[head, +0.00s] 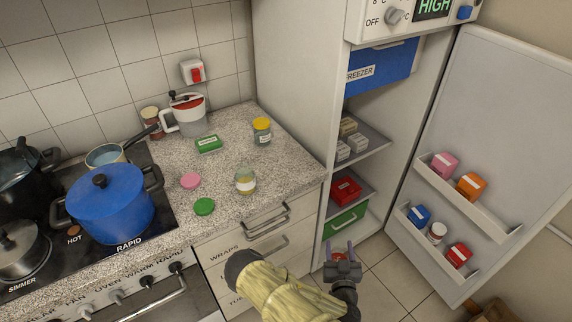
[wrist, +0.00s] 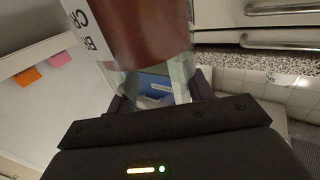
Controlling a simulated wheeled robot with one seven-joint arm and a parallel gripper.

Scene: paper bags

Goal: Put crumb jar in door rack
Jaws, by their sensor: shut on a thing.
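My gripper (head: 341,256) is shut on the crumb jar, in front of the open fridge. In the wrist view the crumb jar (wrist: 140,32) is a glass jar of brown contents with a white label, partly legible, between the fingers. In the head view only a small red part of it (head: 339,257) shows between the fingers; the rest is hidden. The door rack has an upper shelf (head: 486,217) and a lower shelf (head: 428,252) on the open fridge door, to the right of my gripper and apart from it.
Pink (head: 444,165) and orange (head: 471,187) cartons stand on the upper shelf. A blue box (head: 418,216), white jar (head: 436,233) and red box (head: 459,255) occupy the lower one, with small gaps between. The counter (head: 285,172) and drawers are to the left.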

